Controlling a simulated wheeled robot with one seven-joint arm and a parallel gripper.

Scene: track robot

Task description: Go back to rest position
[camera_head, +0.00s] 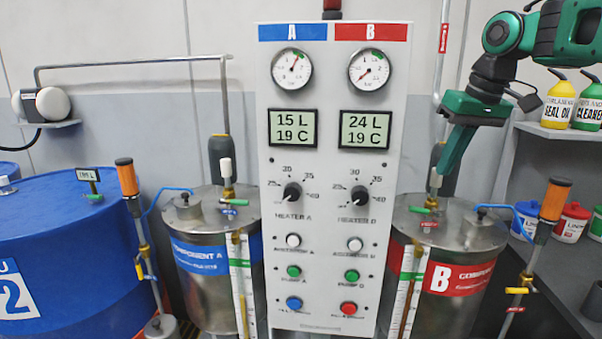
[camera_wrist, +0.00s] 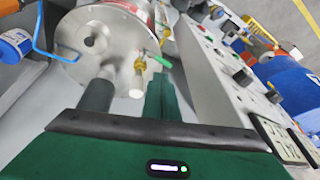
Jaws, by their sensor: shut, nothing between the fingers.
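My green gripper (camera_head: 444,168) is shut and empty. In the head view it points down above the lid of metal tank B (camera_head: 477,235), right of the control panel (camera_head: 337,215). Its tip is close to the valve and pipe fittings on that lid; I cannot tell whether they touch. In the wrist view the shut green fingers (camera_wrist: 161,98) lie beside a brass valve (camera_wrist: 138,72) with a white end, and the round lid of tank B (camera_wrist: 88,28) is beyond them. A green lever (camera_wrist: 163,60) is near the fingertips.
Tank A (camera_head: 202,281) and a blue drum (camera_head: 70,235) stand at the left. Shelves (camera_head: 545,131) with bottles and jars are at the right. A thin vertical pipe (camera_head: 440,60) rises beside my arm. A post with an orange top (camera_head: 553,200) stands in front of the shelves.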

